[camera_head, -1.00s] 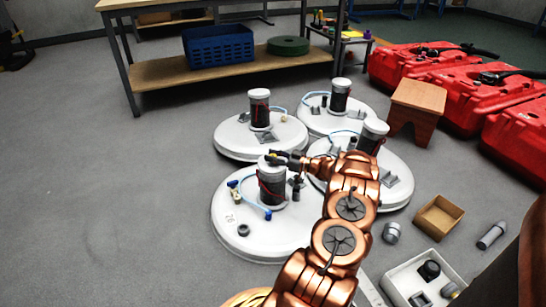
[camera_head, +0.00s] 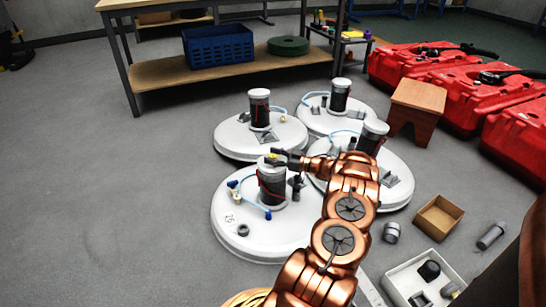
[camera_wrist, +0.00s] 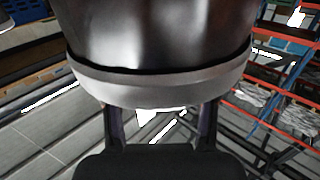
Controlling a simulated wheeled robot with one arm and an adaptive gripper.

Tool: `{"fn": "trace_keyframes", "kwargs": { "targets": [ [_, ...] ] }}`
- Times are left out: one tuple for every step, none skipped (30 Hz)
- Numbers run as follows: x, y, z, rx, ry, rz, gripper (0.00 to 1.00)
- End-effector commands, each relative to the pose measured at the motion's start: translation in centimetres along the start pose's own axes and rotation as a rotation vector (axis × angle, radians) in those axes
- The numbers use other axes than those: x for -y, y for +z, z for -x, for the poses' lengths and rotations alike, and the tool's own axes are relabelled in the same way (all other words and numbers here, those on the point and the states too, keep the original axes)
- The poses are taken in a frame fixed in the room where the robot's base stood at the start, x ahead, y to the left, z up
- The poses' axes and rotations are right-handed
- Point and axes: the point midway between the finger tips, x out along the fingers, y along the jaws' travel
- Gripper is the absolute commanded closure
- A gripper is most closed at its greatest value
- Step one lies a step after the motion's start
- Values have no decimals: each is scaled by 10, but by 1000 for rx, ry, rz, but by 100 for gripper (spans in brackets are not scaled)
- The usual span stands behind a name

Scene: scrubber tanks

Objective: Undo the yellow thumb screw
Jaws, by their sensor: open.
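A small yellow spot, probably the yellow thumb screw (camera_head: 272,159), shows on top of the upright cylinder of the front white scrubber tank (camera_head: 232,243) in the head view. My gripper (camera_head: 279,155) is open and sideways at that cylinder's top, its fingertips right by the yellow spot. I cannot tell whether they touch it. In the wrist view my two dark fingers (camera_wrist: 161,125) stand apart, below a large dark rounded body with a grey rim (camera_wrist: 165,88). A pale patch shows between the fingers, and no yellow is visible there.
Several similar white tanks (camera_head: 236,145) with upright cylinders stand close behind and right. A wooden stool (camera_head: 417,97), red tanks (camera_head: 420,70), an open cardboard box (camera_head: 438,217) and a white parts tray (camera_head: 402,277) are on the right. The floor at left is clear.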

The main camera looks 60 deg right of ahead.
Motion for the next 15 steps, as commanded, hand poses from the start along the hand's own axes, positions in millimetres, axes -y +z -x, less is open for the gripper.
{"fn": "trace_keyframes", "kwargs": {
  "targets": [
    [0,0,0,0,0,0,43],
    [0,0,0,0,0,0,43],
    [0,0,1,0,0,0,43],
    [0,0,2,0,0,0,43],
    [0,0,4,0,0,0,43],
    [0,0,6,0,0,0,43],
    [0,0,9,0,0,1,43],
    [0,0,13,-1,1,0,43],
    [0,0,18,-1,0,1,43],
    [0,-1,24,-1,1,0,43],
    [-1,-1,29,-2,2,1,43],
    [-1,-1,36,-2,1,1,43],
    [0,-1,42,-1,1,1,43],
    [-1,-1,48,-1,2,1,43],
    [-1,0,57,0,3,1,43]
  ]
}}
